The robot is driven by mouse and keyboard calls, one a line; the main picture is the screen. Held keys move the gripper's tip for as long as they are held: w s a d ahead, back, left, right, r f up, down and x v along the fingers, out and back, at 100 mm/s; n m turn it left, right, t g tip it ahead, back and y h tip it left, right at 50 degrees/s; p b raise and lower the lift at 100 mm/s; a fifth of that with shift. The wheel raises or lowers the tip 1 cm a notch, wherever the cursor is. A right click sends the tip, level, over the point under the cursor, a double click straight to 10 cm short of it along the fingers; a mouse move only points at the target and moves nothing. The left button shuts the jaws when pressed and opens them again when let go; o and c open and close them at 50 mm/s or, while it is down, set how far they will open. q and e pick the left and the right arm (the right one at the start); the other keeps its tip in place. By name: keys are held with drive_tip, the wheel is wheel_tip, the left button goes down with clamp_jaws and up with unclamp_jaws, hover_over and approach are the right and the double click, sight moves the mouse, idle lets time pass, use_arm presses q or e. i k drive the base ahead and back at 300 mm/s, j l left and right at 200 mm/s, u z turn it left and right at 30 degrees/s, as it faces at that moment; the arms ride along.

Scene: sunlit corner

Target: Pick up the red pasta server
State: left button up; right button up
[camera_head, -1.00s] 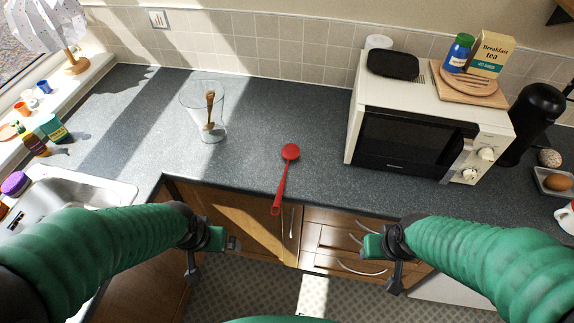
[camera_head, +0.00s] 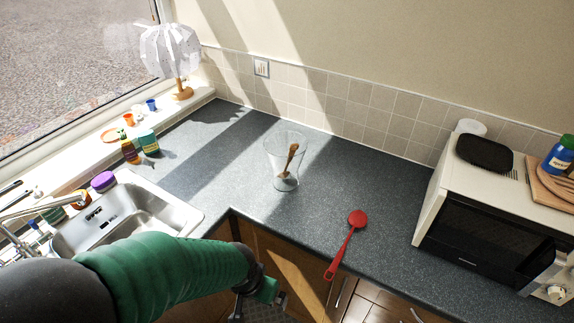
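The red pasta server (camera_head: 347,243) lies on the dark worktop (camera_head: 385,200), right of centre. Its round head points to the back and its handle reaches over the front edge. My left gripper (camera_head: 262,302) hangs at the bottom, in front of the cabinets, left of the handle end and apart from it. Its fingers are small and partly cut off, so I cannot tell whether they are open. My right gripper is out of view.
A clear glass container (camera_head: 287,160) with a wooden utensil stands left of the server. A microwave (camera_head: 485,225) stands at the right. A metal sink (camera_head: 125,218) is at the left. The worktop around the server's head is clear.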

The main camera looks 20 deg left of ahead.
sight(358, 218)
drive_tip(key=k+l+u, duration=0.1)
drive_tip(key=l, duration=0.3)
drive_tip(key=k+l+u, duration=0.15)
drive_tip(key=l, duration=0.25)
drive_tip(key=k+l+u, duration=0.1)
drive_tip(key=l, duration=0.3)
